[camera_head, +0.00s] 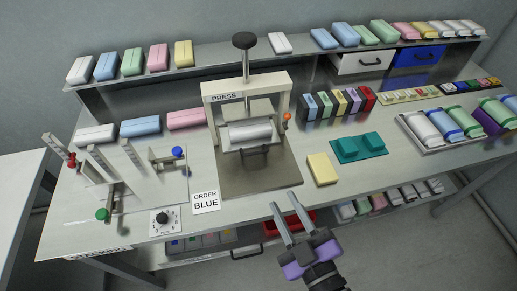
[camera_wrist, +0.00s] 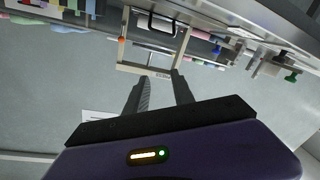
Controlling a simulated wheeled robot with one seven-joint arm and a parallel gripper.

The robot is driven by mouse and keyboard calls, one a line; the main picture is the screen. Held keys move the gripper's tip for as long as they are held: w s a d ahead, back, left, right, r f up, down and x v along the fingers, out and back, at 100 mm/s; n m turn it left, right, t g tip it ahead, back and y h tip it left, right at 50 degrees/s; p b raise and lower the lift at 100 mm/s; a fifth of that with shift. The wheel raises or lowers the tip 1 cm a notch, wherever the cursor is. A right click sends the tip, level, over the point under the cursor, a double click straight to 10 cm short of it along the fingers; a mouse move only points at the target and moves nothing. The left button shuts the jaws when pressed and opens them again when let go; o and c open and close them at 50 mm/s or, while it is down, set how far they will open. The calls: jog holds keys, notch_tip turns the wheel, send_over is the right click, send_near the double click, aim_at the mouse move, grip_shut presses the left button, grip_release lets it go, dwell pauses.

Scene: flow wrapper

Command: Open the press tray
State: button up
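The press (camera_head: 279,92) is a cream frame with a black-knobbed post, standing on a grey base plate at the middle of the bench. Inside it is a pale silver block (camera_head: 250,132), with a dark bar handle (camera_head: 256,152) at its front. I cannot tell whether this block is the tray itself. My gripper (camera_head: 284,204) is open and empty, in front of the bench's front edge, apart from the press and below right of the handle in the head view. The wrist view shows the press upside down, with the handle (camera_wrist: 160,24) beyond my open fingers (camera_wrist: 157,80).
An orange knob (camera_head: 287,117) sits on the press's right side. A yellow block (camera_head: 322,169) and a teal tray (camera_head: 358,148) lie to its right. An "ORDER BLUE" card (camera_head: 205,201) and a dial (camera_head: 165,220) are left front. A red bin (camera_head: 298,224) is below the bench edge.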

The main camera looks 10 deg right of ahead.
aim_at(259, 153)
jog(key=w+a+n, duration=0.1)
jog(key=w+n, duration=0.1)
jog(key=w, duration=0.2)
jog(key=w+a+f+n+h, duration=0.1)
jog(key=w+n, duration=0.2)
jog(key=w, duration=0.1)
jog(key=w+a+n+g, duration=0.1)
jog(key=w+n, duration=0.2)
jog(key=w, duration=0.2)
jog(key=shift+f+h+p, duration=0.3)
jog(key=shift+p, duration=0.05)
jog(key=f, duration=0.1)
jog(key=d+f+n, duration=0.1)
jog(key=f+n+g+h, duration=0.1)
jog(key=shift+s+d, duration=0.2)
jog(key=shift+d, duration=0.15)
jog(key=shift+x, duration=3.85)
grip_shut()
